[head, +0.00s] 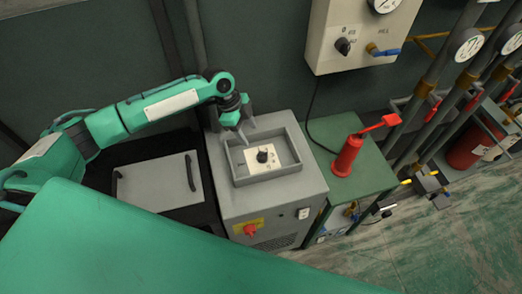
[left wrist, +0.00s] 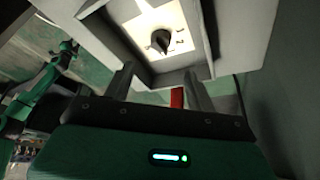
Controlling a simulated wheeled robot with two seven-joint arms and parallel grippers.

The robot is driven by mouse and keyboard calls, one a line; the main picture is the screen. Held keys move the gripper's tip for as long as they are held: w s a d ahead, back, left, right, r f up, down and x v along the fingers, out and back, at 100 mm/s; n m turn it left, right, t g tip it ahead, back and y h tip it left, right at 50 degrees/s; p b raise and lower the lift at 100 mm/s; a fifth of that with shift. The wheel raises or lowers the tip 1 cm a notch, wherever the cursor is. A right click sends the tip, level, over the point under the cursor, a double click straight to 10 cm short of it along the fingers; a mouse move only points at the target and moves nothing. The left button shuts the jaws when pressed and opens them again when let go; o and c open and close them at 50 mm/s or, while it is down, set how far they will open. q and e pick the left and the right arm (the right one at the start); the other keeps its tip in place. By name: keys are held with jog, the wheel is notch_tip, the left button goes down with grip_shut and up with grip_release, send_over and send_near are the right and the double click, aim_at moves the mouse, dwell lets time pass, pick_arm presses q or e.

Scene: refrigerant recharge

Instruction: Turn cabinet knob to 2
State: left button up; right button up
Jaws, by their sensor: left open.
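The grey cabinet (head: 240,200) stands in the middle of the head view. A black knob (head: 263,156) sits on a pale plate inside a raised grey frame on its top. The knob also shows in the left wrist view (left wrist: 161,41), with small marks around it too blurred to read. My left gripper (head: 246,130) is over the back left part of the frame, apart from the knob. In the left wrist view its two fingers (left wrist: 158,80) are spread and empty, with the knob beyond them. My right gripper is not in view.
A red hand pump (head: 347,157) with a lever stands on a green table (head: 370,190) to the right. A wall box (head: 355,35) with a black knob and blue valve hangs behind. A grey lid with handles (head: 160,182) lies left of the cabinet. Pipes and gauges fill the far right.

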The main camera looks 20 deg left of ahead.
aim_at(260, 153)
pick_arm(q)
jog(key=p+x, duration=0.2)
jog(key=x, duration=0.8)
jog(key=shift+d+f, duration=0.15)
jog(key=shift+f, duration=0.2)
jog(key=shift+d+f, duration=0.1)
jog(key=shift+f, duration=0.3)
jog(key=shift+c, duration=0.5)
jog(key=c, duration=0.9)
